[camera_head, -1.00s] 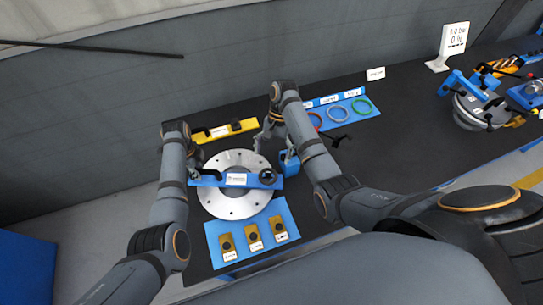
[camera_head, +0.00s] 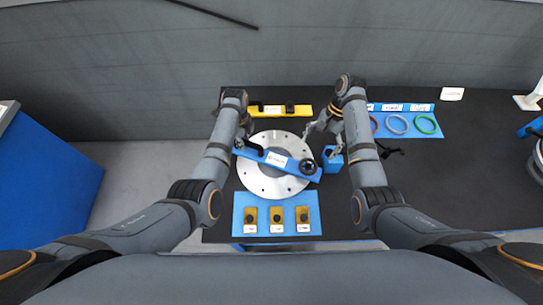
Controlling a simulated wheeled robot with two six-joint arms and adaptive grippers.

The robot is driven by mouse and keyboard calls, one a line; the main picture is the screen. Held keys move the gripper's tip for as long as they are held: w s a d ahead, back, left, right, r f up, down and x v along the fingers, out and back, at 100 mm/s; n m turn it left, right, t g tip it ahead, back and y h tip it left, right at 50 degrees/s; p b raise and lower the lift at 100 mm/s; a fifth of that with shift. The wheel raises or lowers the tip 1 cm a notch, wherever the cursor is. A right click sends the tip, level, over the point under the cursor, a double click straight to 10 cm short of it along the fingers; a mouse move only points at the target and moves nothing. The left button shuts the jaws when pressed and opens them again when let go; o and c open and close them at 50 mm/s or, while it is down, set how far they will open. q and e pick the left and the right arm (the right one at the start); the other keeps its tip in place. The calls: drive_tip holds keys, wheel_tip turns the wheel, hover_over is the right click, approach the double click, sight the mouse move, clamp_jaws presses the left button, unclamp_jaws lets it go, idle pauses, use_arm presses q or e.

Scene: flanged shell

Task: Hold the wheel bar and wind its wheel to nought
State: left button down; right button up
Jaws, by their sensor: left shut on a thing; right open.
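The wheel bar (camera_head: 276,158) is a blue bar with a white label. It lies slantwise across a silver round flange (camera_head: 270,186) with holes near its rim. A black wheel (camera_head: 307,166) sits at its right end and a black handle shows at its left end. My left gripper (camera_head: 243,138) is at the bar's left end, shut on it; its fingers are mostly hidden by my arm. My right gripper (camera_head: 309,132) is open and empty, above the flange's upper right edge, apart from the wheel. The wheel's reading is too small to tell.
A blue block (camera_head: 333,160) stands right of the flange. A yellow bar (camera_head: 281,111) lies behind it. A blue plate (camera_head: 240,208) with brass pieces lies in front. Coloured rings (camera_head: 397,124) lie on a blue board at right. The black table's right part is mostly clear.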

idle(0.6)
use_arm(q)
drive_tip(key=c, duration=1.1)
unclamp_jaws()
drive_tip(key=shift+r, duration=0.15)
